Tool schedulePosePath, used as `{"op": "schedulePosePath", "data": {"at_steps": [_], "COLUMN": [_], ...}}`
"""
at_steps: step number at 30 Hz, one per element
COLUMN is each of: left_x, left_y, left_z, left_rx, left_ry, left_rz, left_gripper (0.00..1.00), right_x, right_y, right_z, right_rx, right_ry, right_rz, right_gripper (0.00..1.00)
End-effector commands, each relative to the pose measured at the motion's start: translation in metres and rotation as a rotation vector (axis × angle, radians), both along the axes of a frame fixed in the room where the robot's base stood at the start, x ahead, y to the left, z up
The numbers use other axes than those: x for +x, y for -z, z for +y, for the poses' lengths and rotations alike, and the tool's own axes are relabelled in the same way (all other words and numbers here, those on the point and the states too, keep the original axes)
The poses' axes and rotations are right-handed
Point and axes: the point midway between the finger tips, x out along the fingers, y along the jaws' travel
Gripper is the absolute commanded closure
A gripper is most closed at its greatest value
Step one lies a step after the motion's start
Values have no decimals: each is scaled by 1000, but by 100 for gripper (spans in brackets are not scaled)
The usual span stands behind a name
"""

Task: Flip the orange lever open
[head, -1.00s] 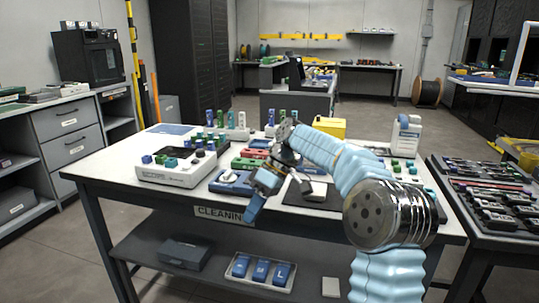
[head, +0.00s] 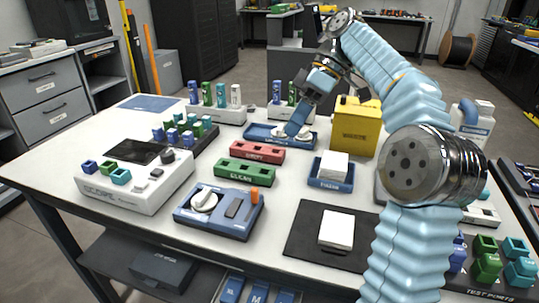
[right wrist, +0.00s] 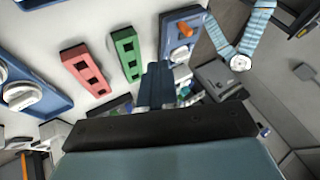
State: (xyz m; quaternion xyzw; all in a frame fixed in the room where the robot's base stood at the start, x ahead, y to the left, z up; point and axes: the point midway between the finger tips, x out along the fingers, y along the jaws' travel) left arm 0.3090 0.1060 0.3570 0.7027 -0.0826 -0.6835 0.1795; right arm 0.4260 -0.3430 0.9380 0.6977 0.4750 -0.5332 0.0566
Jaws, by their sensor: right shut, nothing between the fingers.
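The orange lever (head: 254,194) stands upright at the right end of a blue device (head: 219,210) with a white dial (head: 204,200), near the table's front. The lever also shows in the right wrist view (right wrist: 184,28), on the blue device at the top. My right gripper (head: 294,130) is shut and empty, pointing down near a blue tray (head: 262,132) towards the back, well behind the lever. Its closed fingers show in the right wrist view (right wrist: 157,85), apart from the lever. My left gripper is not in view.
A red block (head: 257,152) and a green block (head: 246,172) lie between the gripper and the device. A white machine (head: 132,190) stands to the left, a dark mat (head: 310,238) to the right. A yellow bin (head: 353,126) stands right of the gripper.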

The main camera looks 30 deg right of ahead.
Motion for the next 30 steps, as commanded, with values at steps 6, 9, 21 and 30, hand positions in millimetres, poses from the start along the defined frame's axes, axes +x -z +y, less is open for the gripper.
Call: {"op": "schedulePosePath", "data": {"at_steps": [6, 9, 21, 30], "left_x": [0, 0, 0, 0], "left_y": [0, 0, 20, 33], "left_z": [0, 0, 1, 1], "left_rx": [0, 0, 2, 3], "left_ry": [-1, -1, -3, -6], "left_rz": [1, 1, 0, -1], "left_gripper": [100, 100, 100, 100], "right_x": [-1, -1, -3, -4], "right_y": [-1, -1, 34, 83], "right_z": [0, 0, 24, 62], "right_rx": [0, 0, 0, -1], "right_ry": [-2, -2, -5, -5], "right_rz": [-2, -2, 0, 1], "right_gripper": [100, 100, 100, 100]}}
